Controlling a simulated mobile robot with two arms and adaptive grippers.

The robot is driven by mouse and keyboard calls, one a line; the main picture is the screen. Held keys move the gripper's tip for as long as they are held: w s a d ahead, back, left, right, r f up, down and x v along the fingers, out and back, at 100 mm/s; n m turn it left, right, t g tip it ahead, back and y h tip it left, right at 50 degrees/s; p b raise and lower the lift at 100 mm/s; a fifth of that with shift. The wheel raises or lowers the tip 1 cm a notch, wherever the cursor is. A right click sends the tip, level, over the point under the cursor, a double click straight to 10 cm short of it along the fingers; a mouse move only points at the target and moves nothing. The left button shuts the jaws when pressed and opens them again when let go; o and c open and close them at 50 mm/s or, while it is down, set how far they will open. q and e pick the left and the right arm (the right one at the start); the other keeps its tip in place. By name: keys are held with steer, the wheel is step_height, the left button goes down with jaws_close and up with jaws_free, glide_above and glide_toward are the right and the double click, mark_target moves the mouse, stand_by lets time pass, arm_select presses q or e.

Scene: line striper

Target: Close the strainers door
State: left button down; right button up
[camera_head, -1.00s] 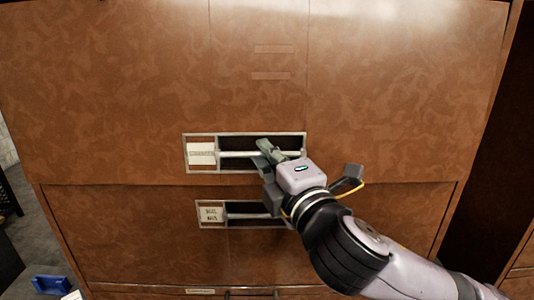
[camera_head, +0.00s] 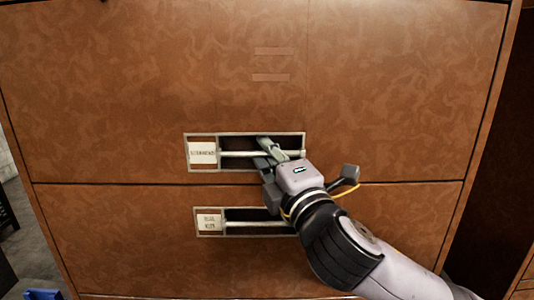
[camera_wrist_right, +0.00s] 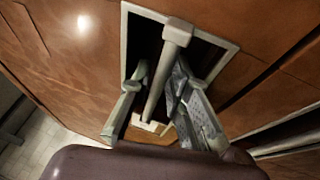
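The strainers door is the large upper brown panel (camera_head: 110,90) of the cabinet, with a white label (camera_head: 203,153) in a metal frame. Its silver handle bar (camera_head: 235,153) crosses a dark recess. The panel looks nearly level with the one below. My right gripper (camera_head: 268,150) reaches into this recess at the bar. In the right wrist view the two fingers (camera_wrist_right: 160,105) stand apart on either side of the bar (camera_wrist_right: 162,80), with gaps visible, so the gripper looks open around it. Contact with the bar is unclear. My left gripper is not in view.
A lower brown panel (camera_head: 120,240) has its own recessed bar (camera_head: 255,224) and label (camera_head: 209,223), just under my right arm. Another brown cabinet side stands at the far right. Grey floor (camera_head: 35,240) shows at the left, with a blue object (camera_head: 42,295) at the bottom edge.

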steer(key=shift+s, duration=0.1)
steer(key=v, duration=0.7)
steer(key=shift+s+f, duration=0.1)
